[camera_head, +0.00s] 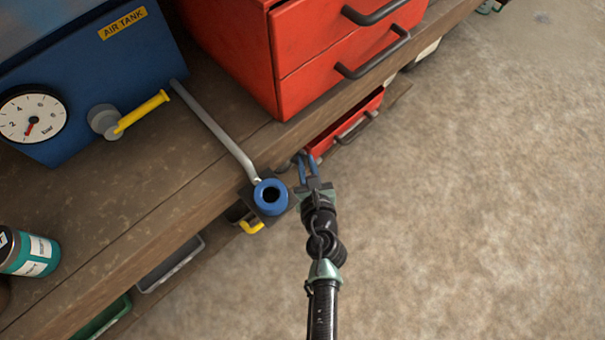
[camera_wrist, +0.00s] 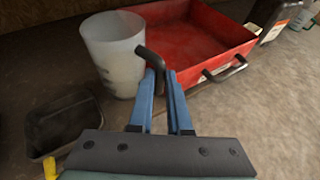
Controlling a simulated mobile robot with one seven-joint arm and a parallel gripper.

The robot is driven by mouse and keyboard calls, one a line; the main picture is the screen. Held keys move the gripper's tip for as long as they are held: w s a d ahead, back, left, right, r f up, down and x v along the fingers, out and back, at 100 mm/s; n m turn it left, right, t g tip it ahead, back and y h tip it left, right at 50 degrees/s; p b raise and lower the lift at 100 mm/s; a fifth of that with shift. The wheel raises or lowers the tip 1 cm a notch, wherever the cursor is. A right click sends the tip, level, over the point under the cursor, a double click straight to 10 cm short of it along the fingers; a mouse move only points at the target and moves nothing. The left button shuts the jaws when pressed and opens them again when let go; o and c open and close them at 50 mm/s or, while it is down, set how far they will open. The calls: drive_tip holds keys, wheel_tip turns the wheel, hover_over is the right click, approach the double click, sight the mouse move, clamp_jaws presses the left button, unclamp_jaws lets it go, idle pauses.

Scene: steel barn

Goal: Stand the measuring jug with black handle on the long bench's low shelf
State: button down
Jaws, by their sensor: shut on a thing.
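The measuring jug (camera_wrist: 113,62), whitish and translucent with a black handle (camera_wrist: 150,56), is upright in the wrist view, left of centre. My gripper (camera_wrist: 160,76) has its blue fingers closed on the handle. The jug is over the low shelf (camera_wrist: 190,130); I cannot tell whether its base touches the boards. In the head view my gripper (camera_head: 308,160) reaches in under the front edge of the long bench (camera_head: 165,200), and the jug is mostly hidden there.
On the low shelf, a red open drawer or tray (camera_wrist: 222,68) is close right of the jug, and a dark tray (camera_wrist: 62,122) is at left. A blue-ended pipe (camera_head: 270,196) juts over the bench edge beside my gripper. Red drawers (camera_head: 310,60) stand above. The floor is clear.

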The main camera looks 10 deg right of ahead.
wheel_tip(320, 180, down, 6)
drive_tip(key=b, duration=0.5)
drive_tip(key=shift+f, duration=0.15)
drive_tip(key=shift+w, duration=0.1)
drive_tip(key=shift+f, duration=0.15)
drive_tip(key=c, duration=0.9)
unclamp_jaws()
drive_tip(key=shift+o, duration=0.2)
drive_tip(key=p+v, duration=0.3)
drive_tip(key=v, duration=0.9)
